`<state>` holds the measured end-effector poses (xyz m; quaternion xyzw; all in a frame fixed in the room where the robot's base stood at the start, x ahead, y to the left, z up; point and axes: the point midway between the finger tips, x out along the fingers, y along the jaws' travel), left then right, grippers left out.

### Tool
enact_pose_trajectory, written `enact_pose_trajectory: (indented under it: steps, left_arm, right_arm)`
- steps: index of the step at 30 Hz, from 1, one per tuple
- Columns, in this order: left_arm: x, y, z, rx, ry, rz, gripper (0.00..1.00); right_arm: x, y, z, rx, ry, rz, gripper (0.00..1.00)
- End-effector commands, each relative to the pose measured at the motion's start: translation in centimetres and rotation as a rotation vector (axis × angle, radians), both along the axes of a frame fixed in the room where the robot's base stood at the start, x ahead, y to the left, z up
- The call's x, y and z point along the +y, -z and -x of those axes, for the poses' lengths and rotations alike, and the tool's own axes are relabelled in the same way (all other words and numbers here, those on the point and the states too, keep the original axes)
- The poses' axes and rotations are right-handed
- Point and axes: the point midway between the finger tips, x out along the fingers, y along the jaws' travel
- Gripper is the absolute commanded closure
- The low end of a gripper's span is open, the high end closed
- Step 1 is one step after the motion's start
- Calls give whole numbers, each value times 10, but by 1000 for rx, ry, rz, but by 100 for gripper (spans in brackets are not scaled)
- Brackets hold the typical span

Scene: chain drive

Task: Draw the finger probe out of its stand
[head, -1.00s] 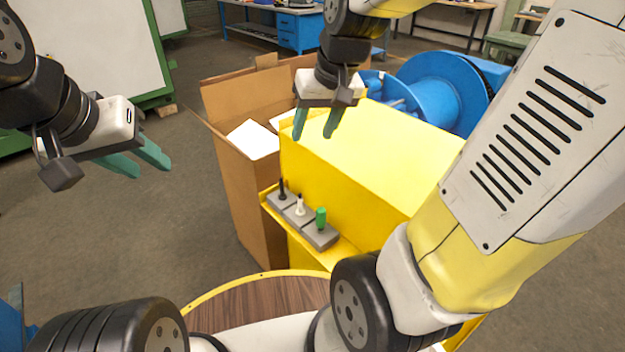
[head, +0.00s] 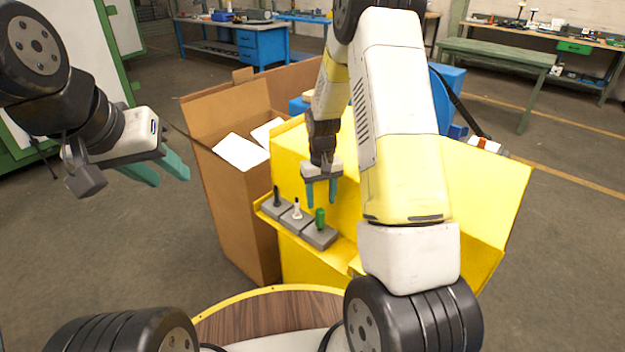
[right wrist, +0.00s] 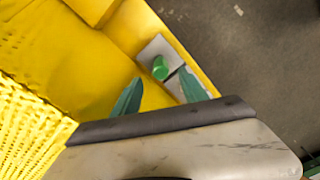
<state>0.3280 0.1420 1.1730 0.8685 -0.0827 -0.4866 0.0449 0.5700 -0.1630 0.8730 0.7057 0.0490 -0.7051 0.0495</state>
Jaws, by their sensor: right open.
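Three small upright tools stand in grey block stands on a yellow ledge: a black one (head: 276,196), a white one (head: 297,209) and a green one (head: 320,219). I cannot tell by look which is the finger probe. The green tool also shows in the right wrist view (right wrist: 160,68), in its grey stand (right wrist: 152,48). My right gripper (head: 322,203) is open and empty, pointing down close above the green tool; in the wrist view its fingertips (right wrist: 160,94) lie just short of it. My left gripper (head: 167,176) is open and empty, far to the left.
The yellow cabinet (head: 289,160) rises right behind the ledge. An open cardboard box (head: 232,195) stands to its left. A round wooden top with a yellow rim (head: 265,312) is in front. The floor between my left gripper and the box is clear.

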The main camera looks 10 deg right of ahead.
Motion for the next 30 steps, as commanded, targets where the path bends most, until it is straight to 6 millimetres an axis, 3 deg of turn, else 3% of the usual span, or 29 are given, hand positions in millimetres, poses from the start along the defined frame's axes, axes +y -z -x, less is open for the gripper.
enact_pose_trajectory:
  steps: [6, 12, 23, 30]
  left_arm:
    - [0, 0, 0, 0, 0, 0, 64]
    - [0, 0, 0, 0, 0, 0, 64]
    - [0, 0, 0, 0, 0, 0, 64]
    - [0, 0, 0, 0, 0, 0, 64]
  right_arm:
    - [0, 36, 2, 4, 1, 1, 49]
    - [0, 56, 1, 3, 1, -1, 49]
    - [0, 60, 1, 0, 1, -1, 49]
    - [0, 60, 1, 1, 1, -1, 96]
